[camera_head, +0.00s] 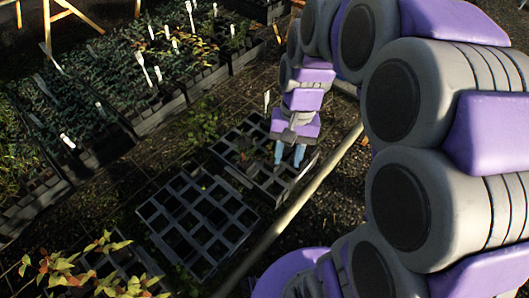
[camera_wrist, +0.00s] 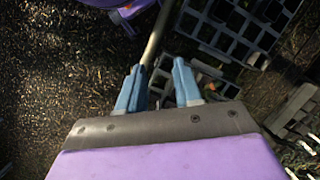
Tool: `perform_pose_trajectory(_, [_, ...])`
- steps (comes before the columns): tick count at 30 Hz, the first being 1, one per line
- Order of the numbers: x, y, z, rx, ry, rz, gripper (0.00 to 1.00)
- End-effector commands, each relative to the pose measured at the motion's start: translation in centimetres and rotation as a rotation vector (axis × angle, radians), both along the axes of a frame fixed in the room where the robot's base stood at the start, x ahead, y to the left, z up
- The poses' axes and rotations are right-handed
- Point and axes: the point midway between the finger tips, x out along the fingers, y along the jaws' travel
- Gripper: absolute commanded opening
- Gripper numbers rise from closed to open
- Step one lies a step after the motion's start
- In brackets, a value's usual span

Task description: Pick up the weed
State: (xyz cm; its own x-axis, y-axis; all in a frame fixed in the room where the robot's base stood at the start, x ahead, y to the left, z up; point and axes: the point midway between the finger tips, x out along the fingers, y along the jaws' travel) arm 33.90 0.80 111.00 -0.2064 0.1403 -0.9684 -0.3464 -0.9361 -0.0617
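My gripper (camera_head: 288,158) points down over the right side of a dark grid tray (camera_head: 226,147). Its two blue fingers stand apart, and no object shows between them in the wrist view (camera_wrist: 159,76). A low green leafy plant (camera_head: 202,125) grows at the ground left of that tray and may be the weed; I cannot tell for sure. It stands to the left of my gripper, apart from it. Some small dark leaves (camera_head: 246,166) show in the tray near the fingers, too dim to identify.
An empty grid tray (camera_head: 153,211) lies in front, with a pale pole (camera_head: 290,210) along its right side. Planted trays with white labels (camera_head: 143,66) fill the upper left. A yellow-red leafy plant (camera_head: 95,268) stands lower left. Bare dark ground (camera_head: 335,205) lies right of the pole.

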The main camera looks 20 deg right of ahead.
Motion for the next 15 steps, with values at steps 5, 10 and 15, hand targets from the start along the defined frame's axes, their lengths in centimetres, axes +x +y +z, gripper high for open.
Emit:
perform_pose_trajectory(5, [6.0,-0.1,-0.2,0.016,0.035,-0.135,0.34])
perform_pose_trajectory(10, [10.9,-0.3,-1.4,0.023,0.073,-0.268,0.34])
perform_pose_trajectory(15, [15.4,-1.7,-3.2,0.028,0.108,-0.404,0.34])
